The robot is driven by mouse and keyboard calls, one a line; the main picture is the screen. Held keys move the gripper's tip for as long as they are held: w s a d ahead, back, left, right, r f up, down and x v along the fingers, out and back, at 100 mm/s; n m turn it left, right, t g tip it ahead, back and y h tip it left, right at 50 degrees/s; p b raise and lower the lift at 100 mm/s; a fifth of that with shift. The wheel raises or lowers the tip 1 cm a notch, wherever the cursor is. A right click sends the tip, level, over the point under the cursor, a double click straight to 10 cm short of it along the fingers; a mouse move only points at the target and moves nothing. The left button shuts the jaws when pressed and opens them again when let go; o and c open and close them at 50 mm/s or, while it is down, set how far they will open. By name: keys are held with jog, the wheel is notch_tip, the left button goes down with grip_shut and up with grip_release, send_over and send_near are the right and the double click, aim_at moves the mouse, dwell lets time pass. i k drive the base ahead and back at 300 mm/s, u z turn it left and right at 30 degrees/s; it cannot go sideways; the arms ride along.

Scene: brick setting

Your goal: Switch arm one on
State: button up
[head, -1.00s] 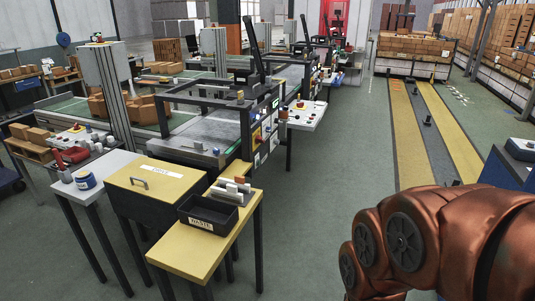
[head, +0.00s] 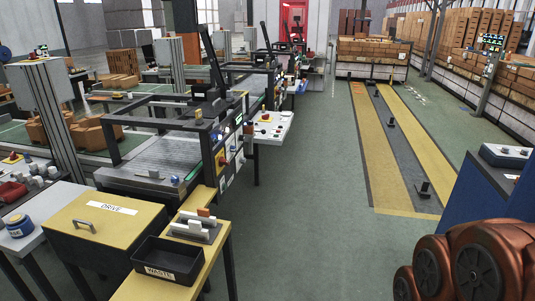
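No label for arm one is legible in the head view. A machine frame (head: 117,124) at centre left has a side panel with a red and yellow switch (head: 221,159) and a small green display (head: 238,120). Whether that switch is on or off is too small to tell. A white control panel (head: 279,126) with several coloured buttons juts out to its right. Copper-coloured links of my arm show at the bottom right. My gripper is out of view.
A blue cabinet (head: 472,197) bears a grey box (head: 505,155) at right. Green floor (head: 300,220) between is clear; small dark posts stand on the striped lane.

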aim_at(222, 162)
jog(key=z, duration=0.05)
jog(key=i, duration=0.7)
jog(key=u, duration=0.9)
jog(key=i, duration=0.65)
jog(key=u, duration=0.8)
